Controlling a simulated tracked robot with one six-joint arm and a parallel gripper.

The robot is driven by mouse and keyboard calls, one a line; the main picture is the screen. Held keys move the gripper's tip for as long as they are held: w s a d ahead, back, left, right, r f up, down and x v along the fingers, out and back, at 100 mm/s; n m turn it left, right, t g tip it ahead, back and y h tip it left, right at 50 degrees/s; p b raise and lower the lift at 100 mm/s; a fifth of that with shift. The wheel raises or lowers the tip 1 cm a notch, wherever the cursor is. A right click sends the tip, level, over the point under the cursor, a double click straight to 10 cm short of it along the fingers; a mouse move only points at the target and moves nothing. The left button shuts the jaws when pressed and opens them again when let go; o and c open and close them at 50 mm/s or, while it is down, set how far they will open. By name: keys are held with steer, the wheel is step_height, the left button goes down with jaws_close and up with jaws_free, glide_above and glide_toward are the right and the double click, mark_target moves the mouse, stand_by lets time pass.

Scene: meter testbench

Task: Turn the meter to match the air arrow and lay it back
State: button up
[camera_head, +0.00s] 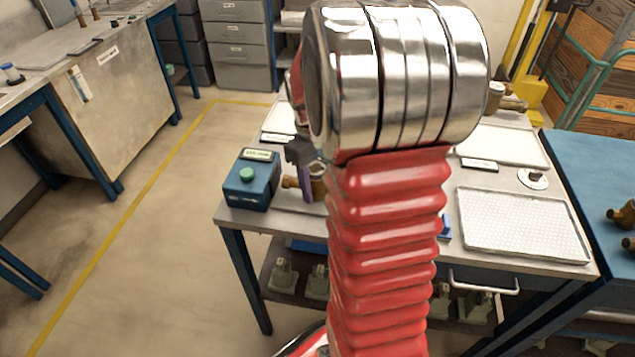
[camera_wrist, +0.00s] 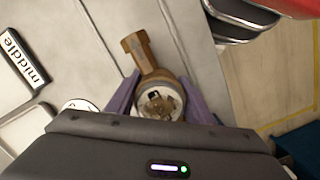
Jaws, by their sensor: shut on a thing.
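A brass meter (camera_wrist: 148,58) with a pale round face (camera_wrist: 158,103) shows in the wrist view, its hex pipe end pointing up and slightly left. My gripper (camera_wrist: 160,88) is shut on the meter, with one purple finger on each side of its body. In the head view the meter (camera_head: 318,186) is partly hidden behind my red arm, and my gripper (camera_head: 305,168) reaches down to it over the near left of the bench. I cannot tell whether the meter touches the bench.
A blue box (camera_head: 250,190) with a green button stands left of the meter. A white textured tray (camera_head: 525,228) and a small round disc (camera_head: 533,178) lie on the right. A "middle" label (camera_wrist: 22,62) shows in the wrist view. My arm hides the bench's middle.

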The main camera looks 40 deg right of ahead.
steer(key=o, duration=1.7)
steer(key=shift+o, duration=0.6)
steer(key=shift+f, duration=0.1)
steer(key=o, duration=0.4)
steer(key=shift+r, duration=0.2)
steer(key=shift+r, duration=3.35)
steer(key=shift+s, duration=0.15)
